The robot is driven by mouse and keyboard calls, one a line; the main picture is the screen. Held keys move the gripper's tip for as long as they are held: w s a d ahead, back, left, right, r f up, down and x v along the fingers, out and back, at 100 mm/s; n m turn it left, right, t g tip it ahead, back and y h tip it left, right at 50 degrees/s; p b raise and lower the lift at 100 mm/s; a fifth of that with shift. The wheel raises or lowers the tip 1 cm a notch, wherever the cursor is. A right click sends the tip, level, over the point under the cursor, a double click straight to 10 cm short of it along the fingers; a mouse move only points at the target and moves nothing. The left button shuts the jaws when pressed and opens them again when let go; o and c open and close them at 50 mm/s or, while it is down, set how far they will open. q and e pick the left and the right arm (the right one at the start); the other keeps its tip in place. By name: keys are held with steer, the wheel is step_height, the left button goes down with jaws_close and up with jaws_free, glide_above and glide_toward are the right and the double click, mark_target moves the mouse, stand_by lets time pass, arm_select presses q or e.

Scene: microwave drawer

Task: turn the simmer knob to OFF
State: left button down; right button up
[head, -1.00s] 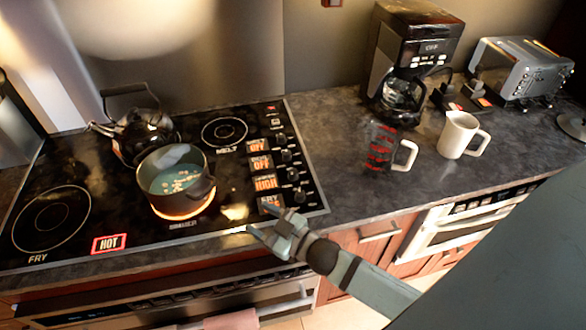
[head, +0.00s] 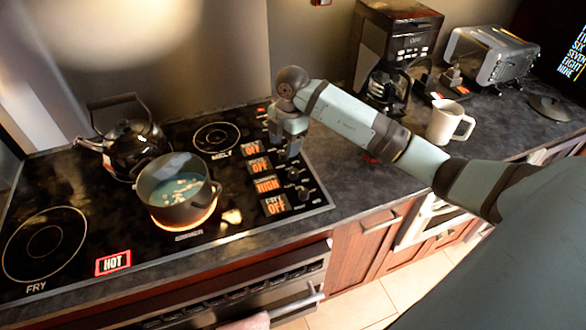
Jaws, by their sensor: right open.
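The stove's control strip has a column of knobs beside lit displays. The third display reads HIGH (head: 266,185), and the knob beside it (head: 292,173), which I take as the simmer knob, is visible. The other displays read OFF. My right gripper (head: 289,152) points down over the upper knobs, just behind the HIGH knob, and partly hides them. It is open, with nothing seen between its fingers; I cannot tell whether it touches a knob. A dark pot (head: 177,205) with bluish liquid sits on a glowing orange burner. My left gripper is out of view.
A black kettle (head: 131,140) stands behind the pot. A red HOT sign (head: 113,263) lights the cooktop's front. A coffee maker (head: 397,40), toaster (head: 490,52) and white mug (head: 447,122) stand right. My right arm crosses the counter, mostly hiding the measuring cup.

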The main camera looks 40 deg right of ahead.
mark_target(293, 170)
steer(key=shift+m+h, duration=0.6)
steer(key=shift+h, duration=0.1)
steer(key=d+f, duration=0.1)
steer(key=f, duration=0.3)
steer(key=d+f+p, duration=0.1)
steer(key=f, duration=0.3)
steer(key=d+f+p, duration=0.1)
steer(key=f, duration=0.3)
steer(key=shift+w+f, duration=0.2)
steer(key=c, duration=0.9)
